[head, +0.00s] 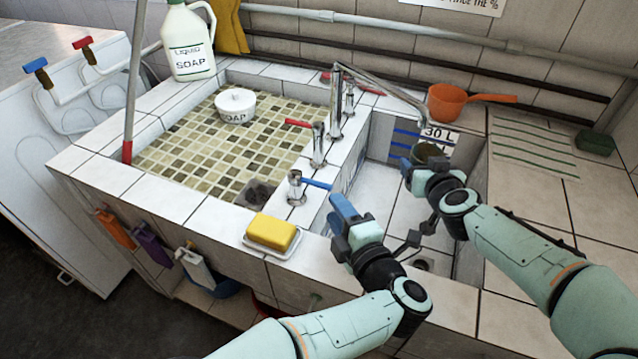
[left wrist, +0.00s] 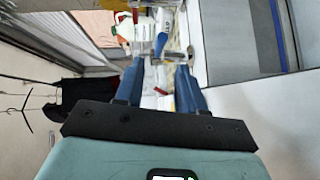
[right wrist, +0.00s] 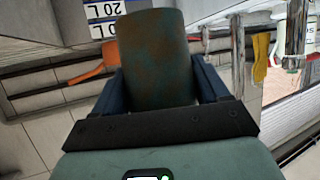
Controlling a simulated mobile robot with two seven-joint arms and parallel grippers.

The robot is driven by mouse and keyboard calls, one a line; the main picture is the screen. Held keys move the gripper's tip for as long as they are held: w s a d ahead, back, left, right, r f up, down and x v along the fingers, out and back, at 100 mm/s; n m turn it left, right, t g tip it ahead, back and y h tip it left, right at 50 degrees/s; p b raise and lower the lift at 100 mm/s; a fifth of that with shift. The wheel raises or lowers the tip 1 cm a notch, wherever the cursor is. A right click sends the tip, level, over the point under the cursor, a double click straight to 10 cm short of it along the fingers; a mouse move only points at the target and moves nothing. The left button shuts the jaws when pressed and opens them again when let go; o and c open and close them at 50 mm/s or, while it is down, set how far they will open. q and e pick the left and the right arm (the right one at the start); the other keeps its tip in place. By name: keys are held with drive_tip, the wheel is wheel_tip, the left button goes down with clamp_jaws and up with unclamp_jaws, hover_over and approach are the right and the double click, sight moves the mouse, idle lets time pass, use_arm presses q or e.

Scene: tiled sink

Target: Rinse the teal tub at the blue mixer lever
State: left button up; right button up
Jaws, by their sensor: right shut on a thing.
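The teal tub (right wrist: 155,60) looks dark and mottled and fills the space between my right fingers. My right gripper (head: 422,168) is shut on it inside the right basin. In the head view the tub (head: 430,152) is partly hidden by the gripper, below the end of the chrome spout (head: 385,85). No water shows. The blue mixer lever (head: 317,184) sits on a chrome tap on the divider, pointing right. My left gripper (head: 340,212) is open and empty, just in front of the lever and apart from it. In the left wrist view the lever (left wrist: 160,44) appears ahead, between the fingertips.
A red-levered tap (head: 298,123) stands farther back on the divider. A yellow soap bar (head: 270,232) lies on a dish left of my left gripper. A white soap pot (head: 235,105) sits in the tiled left basin. An orange dipper (head: 450,102) rests on the back ledge.

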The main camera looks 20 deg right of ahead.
sight(319, 186)
use_arm(q)
drive_tip(key=w, duration=0.3)
drive_tip(key=w+f, duration=0.1)
drive_tip(key=w, duration=0.2)
drive_tip(key=w+a, duration=0.1)
drive_tip(key=w, duration=0.2)
drive_tip(key=shift+w+f, duration=0.15)
drive_tip(key=shift+w, duration=0.15)
drive_tip(key=shift+c, duration=0.4)
clamp_jaws()
